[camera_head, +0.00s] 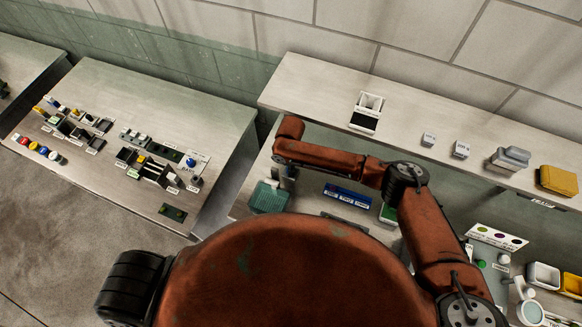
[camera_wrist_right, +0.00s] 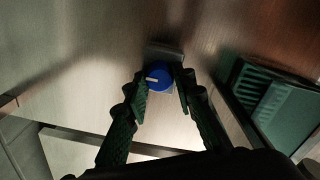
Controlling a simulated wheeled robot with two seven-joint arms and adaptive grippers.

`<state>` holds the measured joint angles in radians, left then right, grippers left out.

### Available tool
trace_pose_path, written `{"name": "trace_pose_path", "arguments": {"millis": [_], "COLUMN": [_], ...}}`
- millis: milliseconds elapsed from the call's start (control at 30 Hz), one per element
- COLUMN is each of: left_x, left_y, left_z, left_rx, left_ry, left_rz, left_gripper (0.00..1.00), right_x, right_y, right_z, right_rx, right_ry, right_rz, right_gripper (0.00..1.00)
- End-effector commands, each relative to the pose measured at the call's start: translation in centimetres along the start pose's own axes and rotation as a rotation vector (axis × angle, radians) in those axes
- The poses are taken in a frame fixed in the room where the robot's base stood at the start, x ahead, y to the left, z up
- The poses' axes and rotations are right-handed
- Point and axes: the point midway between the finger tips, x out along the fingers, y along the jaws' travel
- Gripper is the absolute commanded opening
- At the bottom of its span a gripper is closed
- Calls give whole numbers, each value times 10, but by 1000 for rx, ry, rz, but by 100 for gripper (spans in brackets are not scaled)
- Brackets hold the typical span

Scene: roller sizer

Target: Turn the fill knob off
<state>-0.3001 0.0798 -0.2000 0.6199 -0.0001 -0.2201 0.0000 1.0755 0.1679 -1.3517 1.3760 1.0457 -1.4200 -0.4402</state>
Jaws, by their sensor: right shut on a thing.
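A round blue knob (camera_wrist_right: 160,76) with a white pointer line sits on a small grey plate in the right wrist view. The line points to the left of that picture. My right gripper (camera_wrist_right: 161,84) is shut on this knob, with one green finger on each side of it. In the head view my right arm reaches across to the left edge of the middle bench, and its gripper (camera_head: 287,172) is small and mostly hidden by the arm. The held knob cannot be made out there. My left gripper is not in view.
A teal ribbed box (camera_head: 268,198) stands close beside the gripper; it also shows in the right wrist view (camera_wrist_right: 262,95). A blue block row (camera_head: 347,195) lies to the right. Another blue knob (camera_head: 190,161) is on the left bench.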

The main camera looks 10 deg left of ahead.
Motion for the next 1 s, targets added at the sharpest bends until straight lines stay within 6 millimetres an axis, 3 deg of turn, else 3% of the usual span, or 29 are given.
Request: {"name": "trace_pose_path", "arguments": {"millis": [433, 467, 500, 700, 1000], "left_x": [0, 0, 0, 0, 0], "left_y": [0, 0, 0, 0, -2], "left_z": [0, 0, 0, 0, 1], "left_rx": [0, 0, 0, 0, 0], "left_ry": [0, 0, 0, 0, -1], "left_rz": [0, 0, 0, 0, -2], "left_gripper": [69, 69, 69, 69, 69], "right_x": [-1, -1, -1, -1, -2], "right_y": [1, 1, 1, 0, 0], "right_z": [-2, -2, -2, -1, 0], "right_rx": [-13, -13, -13, -12, -11], "right_ry": [4, 4, 4, 2, 1], "right_rz": [3, 3, 3, 1, 1], "right_gripper": [0, 24, 27, 41, 41]}}
